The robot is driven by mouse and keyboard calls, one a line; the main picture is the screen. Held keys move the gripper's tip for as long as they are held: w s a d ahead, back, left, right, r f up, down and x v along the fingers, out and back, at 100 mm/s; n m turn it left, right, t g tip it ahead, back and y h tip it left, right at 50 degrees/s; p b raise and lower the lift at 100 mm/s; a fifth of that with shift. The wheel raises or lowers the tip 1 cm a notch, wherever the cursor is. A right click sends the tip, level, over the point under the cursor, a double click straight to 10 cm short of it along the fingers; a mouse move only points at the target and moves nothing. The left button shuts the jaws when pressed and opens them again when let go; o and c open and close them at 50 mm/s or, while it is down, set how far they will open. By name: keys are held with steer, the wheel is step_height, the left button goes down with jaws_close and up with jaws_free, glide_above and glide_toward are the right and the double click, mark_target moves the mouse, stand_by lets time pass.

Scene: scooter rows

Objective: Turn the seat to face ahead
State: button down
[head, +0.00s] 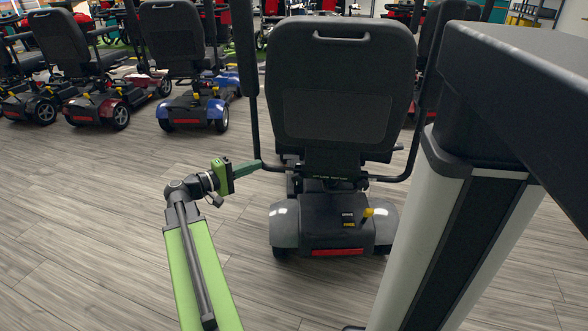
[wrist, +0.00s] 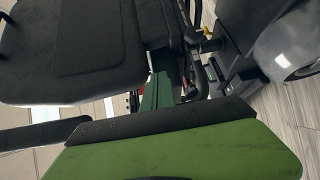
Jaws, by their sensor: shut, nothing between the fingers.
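A grey scooter (head: 320,225) stands before me, its rear end towards me. Its black seat (head: 338,90) shows its back to me, nearly in line with the scooter's rear body; any small turn is hard to tell. In the wrist view the seat (wrist: 70,50) fills the upper left. My green gripper (head: 257,165) is shut and empty at the lower left of the seat, close to the left armrest's bent tube (head: 275,178). In the wrist view my gripper (wrist: 158,90) points towards the tubes under the seat. I cannot tell whether it touches them.
The scooter's rear fender (wrist: 295,45) shows at the right of the wrist view. A blue scooter (head: 195,110) and a red scooter (head: 95,105) stand further back on the left. The wood floor to the left of my arm is clear.

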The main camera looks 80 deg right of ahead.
steer(key=s, duration=0.1)
glide_above(295, 175)
steer(key=w, duration=0.1)
steer(key=shift+w+r+g, duration=0.1)
steer(key=shift+r+g, duration=0.15)
steer(key=shift+g, duration=0.05)
steer(key=shift+s, duration=0.55)
